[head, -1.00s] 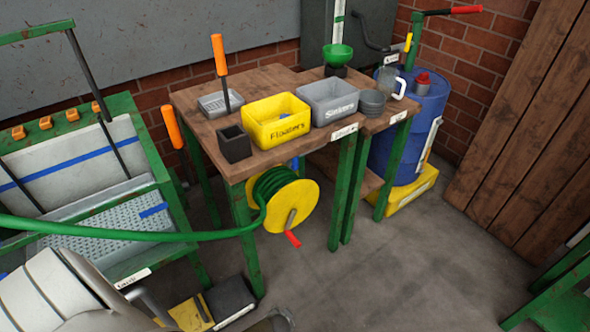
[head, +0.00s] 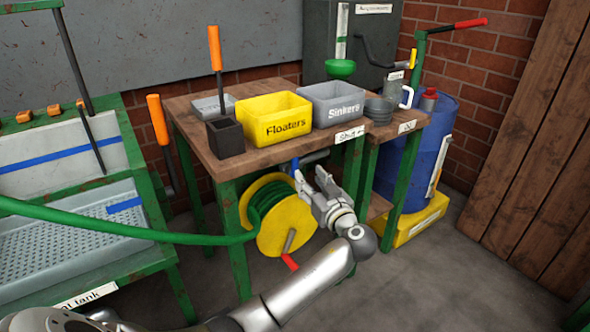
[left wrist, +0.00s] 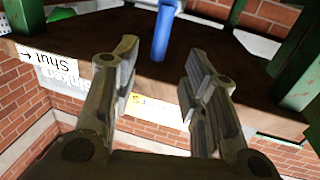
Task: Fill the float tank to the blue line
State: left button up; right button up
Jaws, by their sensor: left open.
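The float tank (head: 85,190) stands at the left in the head view, with a blue line (head: 45,158) across its pale back wall. A short blue strip (head: 125,205) marks its perforated tray. I cannot make out a water level. A green hose (head: 130,229) runs from the yellow reel (head: 285,228) towards the tank. A blue lever (head: 294,165) hangs under the table edge beside a "Shut" label. My left gripper (head: 314,184) is open and empty, just right of and below the lever. In the left wrist view the lever (left wrist: 163,33) lies beyond the gap between the fingertips.
The table (head: 262,160) carries the yellow Floaters bin (head: 275,130), the grey Sinkers bin (head: 338,117) and a dark cup (head: 225,148). A blue drum (head: 400,175) stands at the right. The floor in front is clear.

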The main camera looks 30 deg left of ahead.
aim_at(297, 162)
pick_arm(q)
jog(key=x, duration=1)
jog(key=shift+w+a+r+b, duration=0.1)
jog(key=shift+w+a+b, duration=0.1)
jog(key=shift+a+b, duration=0.15)
jog(key=shift+c, duration=0.2)
grip_shut()
